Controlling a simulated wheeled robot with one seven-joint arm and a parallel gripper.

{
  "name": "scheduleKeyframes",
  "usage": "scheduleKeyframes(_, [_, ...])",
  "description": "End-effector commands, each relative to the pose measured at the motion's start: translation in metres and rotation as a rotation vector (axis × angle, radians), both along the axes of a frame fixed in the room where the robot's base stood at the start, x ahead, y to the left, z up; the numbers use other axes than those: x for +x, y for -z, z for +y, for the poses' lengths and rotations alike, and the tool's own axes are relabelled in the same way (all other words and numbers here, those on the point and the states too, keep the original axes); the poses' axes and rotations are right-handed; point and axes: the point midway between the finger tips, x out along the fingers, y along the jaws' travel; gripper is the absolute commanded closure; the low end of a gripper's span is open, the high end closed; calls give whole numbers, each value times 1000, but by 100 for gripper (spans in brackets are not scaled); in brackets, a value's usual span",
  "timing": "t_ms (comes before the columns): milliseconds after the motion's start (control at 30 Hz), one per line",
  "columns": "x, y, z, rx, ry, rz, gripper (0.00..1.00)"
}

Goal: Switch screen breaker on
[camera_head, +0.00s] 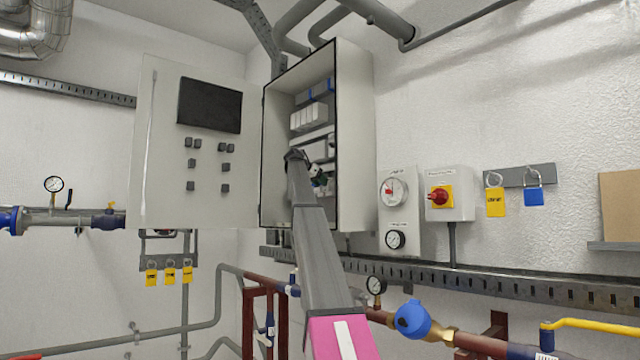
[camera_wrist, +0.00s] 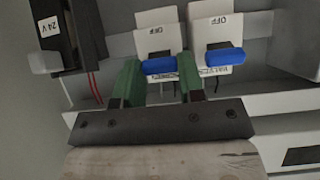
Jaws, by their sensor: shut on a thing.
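The cabinet (camera_head: 357,130) on the wall stands open, with rows of breakers and other parts inside. In the wrist view two white breakers have blue levers: a left one (camera_wrist: 158,66) and a right one (camera_wrist: 224,56). Both show an OFF mark above the lever. The lower labels are partly covered, so I cannot read which is the screen breaker. My gripper (camera_wrist: 159,78) has its green fingers on either side of the left blue lever and is shut on it. In the head view my gripper (camera_head: 320,182) is inside the cabinet, small and partly hidden by my arm.
The open cabinet door (camera_head: 165,150) carries a dark screen (camera_head: 209,105) and several buttons. A box with a red rotary switch (camera_head: 440,196) is on the wall at right. In the wrist view a dark 24 V unit (camera_wrist: 70,35) with red wires is close on the left.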

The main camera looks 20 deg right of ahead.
Motion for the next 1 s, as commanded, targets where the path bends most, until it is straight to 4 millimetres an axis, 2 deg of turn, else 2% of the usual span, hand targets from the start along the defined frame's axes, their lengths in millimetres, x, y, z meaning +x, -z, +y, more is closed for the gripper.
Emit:
scheduleKeyframes(67, [0,0,0,1,0,0,88])
scheduleKeyframes(100, [0,0,0,1,0,0,61])
scheduleKeyframes(167, [0,0,0,1,0,0,41])
scheduleKeyframes(200, [0,0,0,0,0,0,38])
scheduleKeyframes(467, [0,0,0,-1,0,0,38])
scheduleKeyframes(667, [-3,-5,8,-1,-1,-1,38])
scheduleKeyframes(867, [-11,-19,30,-2,-1,-1,38])
scheduleKeyframes(1000, [-19,-33,52,-1,-2,-1,38])
